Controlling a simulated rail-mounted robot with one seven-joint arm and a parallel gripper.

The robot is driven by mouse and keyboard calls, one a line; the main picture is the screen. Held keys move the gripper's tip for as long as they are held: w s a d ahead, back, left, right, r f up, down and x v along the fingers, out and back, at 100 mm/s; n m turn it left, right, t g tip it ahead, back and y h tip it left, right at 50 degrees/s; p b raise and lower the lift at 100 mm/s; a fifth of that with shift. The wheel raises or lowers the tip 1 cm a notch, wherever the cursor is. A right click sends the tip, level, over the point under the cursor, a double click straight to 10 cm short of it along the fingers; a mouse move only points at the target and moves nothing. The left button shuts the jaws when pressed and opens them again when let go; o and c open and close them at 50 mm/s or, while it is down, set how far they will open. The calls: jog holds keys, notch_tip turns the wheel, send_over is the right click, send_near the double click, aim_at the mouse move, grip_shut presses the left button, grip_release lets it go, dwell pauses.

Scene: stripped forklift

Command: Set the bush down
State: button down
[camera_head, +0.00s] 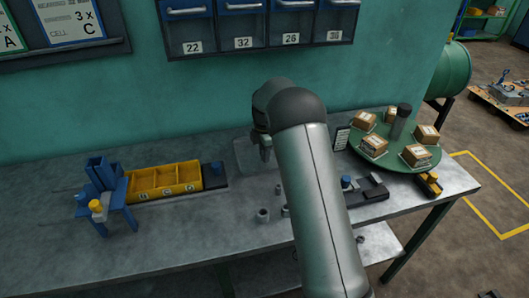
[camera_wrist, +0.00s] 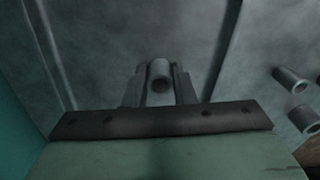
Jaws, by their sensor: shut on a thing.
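My gripper (camera_wrist: 160,85) is shut on a grey metal bush (camera_wrist: 160,72), a small hollow cylinder held between the two fingers in the wrist view. A grey metal surface lies behind it, with a dark line on each side; I cannot tell whether the bush touches that surface. In the head view my gripper (camera_head: 266,154) points down over the back middle of the bench, by a pale grey rectangular plate (camera_head: 244,156). The held bush cannot be made out there. Two other bushes, one (camera_wrist: 290,79) above the other (camera_wrist: 303,118), lie at the right of the wrist view.
Loose bushes (camera_head: 262,215) lie on the grey bench (camera_head: 190,235). A yellow bin (camera_head: 165,181) and blue fixture (camera_head: 104,190) stand left. A green turntable (camera_head: 388,163) with boxes and a dark block (camera_head: 363,193) are right. Drawers (camera_head: 240,30) hang above. The front left is clear.

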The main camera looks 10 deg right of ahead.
jog(key=c, duration=1.2)
grip_release()
jog(key=shift+f, duration=0.1)
notch_tip(320, 180, up, 13)
jog(key=b, duration=0.2)
jog(key=s+r+m, duration=0.3)
jog(key=s+m, duration=0.2)
jog(key=s, duration=0.4)
jog(key=s+r+m, duration=0.2)
jog(key=s+m, duration=0.2)
jog(key=s, duration=0.5)
jog(key=s+f+m, duration=0.3)
jog(key=s+m, duration=0.2)
jog(key=s, duration=0.6)
jog(key=s+f+m, duration=0.3)
jog(key=s+m, duration=0.3)
jog(key=s, duration=0.6)
jog(key=shift+s+a+t, duration=0.15)
jog(key=shift+s+t, duration=0.05)
jog(key=shift+t, duration=0.2)
jog(key=shift+f, duration=0.1)
